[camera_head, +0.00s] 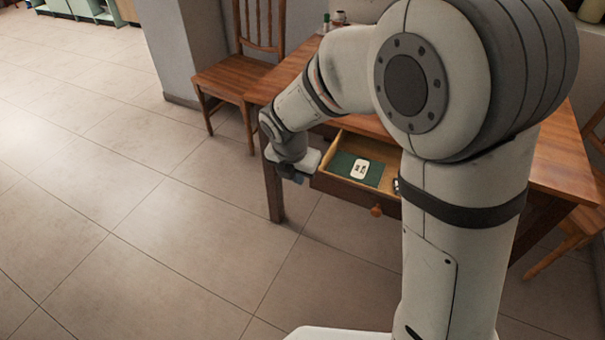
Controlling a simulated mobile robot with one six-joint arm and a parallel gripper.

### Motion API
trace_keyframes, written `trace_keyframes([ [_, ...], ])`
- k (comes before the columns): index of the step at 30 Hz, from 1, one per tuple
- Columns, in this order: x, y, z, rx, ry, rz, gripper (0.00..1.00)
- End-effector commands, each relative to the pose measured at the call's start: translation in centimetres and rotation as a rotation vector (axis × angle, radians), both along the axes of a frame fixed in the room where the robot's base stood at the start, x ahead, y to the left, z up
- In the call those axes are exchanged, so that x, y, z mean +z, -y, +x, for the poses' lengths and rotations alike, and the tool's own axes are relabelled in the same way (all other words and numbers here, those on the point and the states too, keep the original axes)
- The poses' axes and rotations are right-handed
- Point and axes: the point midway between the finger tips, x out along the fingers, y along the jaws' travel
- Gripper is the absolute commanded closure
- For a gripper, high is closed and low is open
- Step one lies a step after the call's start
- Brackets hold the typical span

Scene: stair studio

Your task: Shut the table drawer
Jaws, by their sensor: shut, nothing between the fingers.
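The wooden table (551,165) stands behind my arm, which hides much of its top. Its drawer (337,187) is pulled out toward me, with a round wooden knob (376,211) on its front. Inside lies a dark green item (343,164) with a small white card-like piece (360,169) on it. My arm hides the drawer's right part. My gripper (291,177) is at the drawer's left front corner, left of the knob. It is small and partly hidden by the wrist; it looks shut and empty. I cannot tell whether it touches the drawer.
A wooden chair (238,76) stands at the table's far left, beside a grey pillar (180,45). Another chair (567,243) is at the right edge. Small items (326,23) stand on the table's back. The tiled floor (120,210) at left and front is clear.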

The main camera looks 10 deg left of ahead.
Motion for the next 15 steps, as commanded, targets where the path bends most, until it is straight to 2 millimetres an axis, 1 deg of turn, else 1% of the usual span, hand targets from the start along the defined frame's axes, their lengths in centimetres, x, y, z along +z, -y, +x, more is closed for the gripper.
trace_keyframes([
  [1,-1.5,0.2,0.2,-0.003,-0.004,-0.001,1.00],
  [3,-3.0,0.3,0.5,-0.004,-0.004,-0.002,1.00],
  [10,-7.7,0.8,1.7,-0.005,-0.004,-0.002,1.00],
  [12,-7.2,1.2,3.0,-0.009,0.002,0.002,1.00],
  [15,-7.2,1.6,4.2,-0.009,0.001,0.002,1.00],
])
